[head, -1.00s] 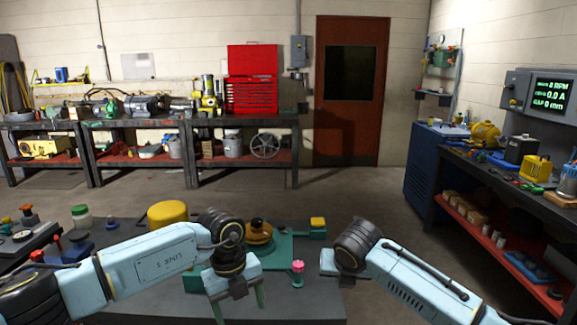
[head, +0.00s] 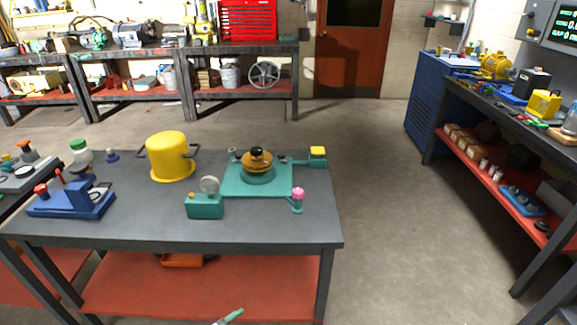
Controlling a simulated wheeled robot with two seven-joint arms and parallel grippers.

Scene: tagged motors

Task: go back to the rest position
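In front stands a grey-topped workbench (head: 120,228) with a red lower shelf. On it are a yellow pot (head: 170,158) with dark handles, a teal fixture plate (head: 275,190) bearing a brass-coloured round part (head: 257,163) with a black knob, and a teal block (head: 205,206) with a round dial. A small teal stand with a pink knob (head: 298,194) is at the plate's front right corner. A blue device (head: 68,200) with a red knob sits at the left.
The grey floor (head: 385,200) is open right of the bench. A side bench (head: 490,130) with tools runs along the right, beside a blue cabinet (head: 432,95). Back benches (head: 130,60) and a red-brown door (head: 350,65) stand behind. A green-tipped item (head: 230,316) shows low in front.

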